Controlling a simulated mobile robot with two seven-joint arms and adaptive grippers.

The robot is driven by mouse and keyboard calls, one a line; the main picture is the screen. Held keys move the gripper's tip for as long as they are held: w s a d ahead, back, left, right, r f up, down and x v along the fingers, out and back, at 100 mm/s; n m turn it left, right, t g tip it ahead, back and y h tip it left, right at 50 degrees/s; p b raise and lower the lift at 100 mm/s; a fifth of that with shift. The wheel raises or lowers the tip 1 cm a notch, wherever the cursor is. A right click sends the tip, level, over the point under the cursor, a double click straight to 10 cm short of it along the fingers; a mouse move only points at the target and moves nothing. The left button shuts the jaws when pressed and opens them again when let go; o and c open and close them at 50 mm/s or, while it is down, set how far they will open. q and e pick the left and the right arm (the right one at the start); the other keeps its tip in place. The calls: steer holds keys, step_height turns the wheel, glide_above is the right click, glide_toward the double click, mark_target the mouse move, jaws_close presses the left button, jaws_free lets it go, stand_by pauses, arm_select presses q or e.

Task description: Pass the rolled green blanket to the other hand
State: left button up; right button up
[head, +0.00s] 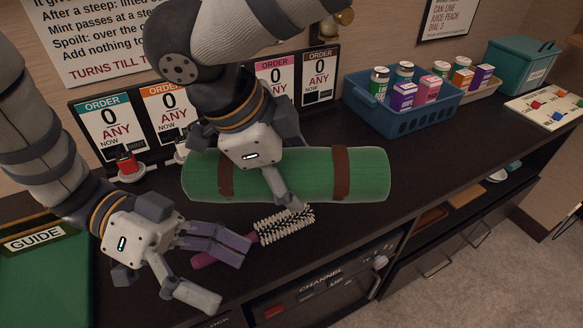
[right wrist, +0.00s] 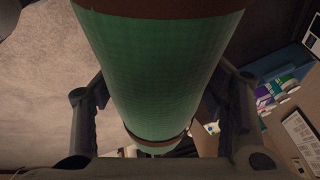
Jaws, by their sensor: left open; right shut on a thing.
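The rolled green blanket (head: 312,178) has two brown straps and lies level above the dark counter in the head view. My right gripper (head: 280,176) is shut around its middle from above, with one finger in front of the roll. In the right wrist view the blanket (right wrist: 160,75) fills the space between the fingers of this gripper (right wrist: 165,105). My left gripper (head: 232,277) is open and empty, low over the counter at the front left, apart from the blanket's left end. Whether the blanket touches the counter is hard to tell.
A brush with a purple handle (head: 285,224) lies beside the left fingers, below the blanket. Order cards (head: 105,125) and a red-topped item (head: 128,165) stand behind. A blue basket of bottles and boxes (head: 415,118) is at the back right. A green tray (head: 40,285) is at left.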

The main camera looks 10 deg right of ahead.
arm_select(q)
steer(key=s+d+f+n+t, duration=0.45)
steer(key=f+n, duration=0.25)
steer(key=f, duration=0.2)
steer(key=s+d+f+n+t, duration=0.4)
steer(key=s+f+n, duration=0.25)
steer(key=f, duration=0.25)
steer(key=s+a+f+n+g+y, duration=0.1)
steer(key=s+a+f+n+y, duration=0.1)
steer(key=a+f+y, duration=0.8)
steer(key=s+a+r+g+y, duration=0.1)
steer(key=s+a, duration=0.2)
steer(key=a, duration=0.5)
steer(key=s+a+r+g+y, duration=0.1)
steer(key=s+a+g+y, duration=0.1)
steer(key=a, duration=0.6)
steer(key=shift+s+n, duration=0.35)
steer(key=shift+s, duration=0.35)
steer(key=shift+r, duration=0.1)
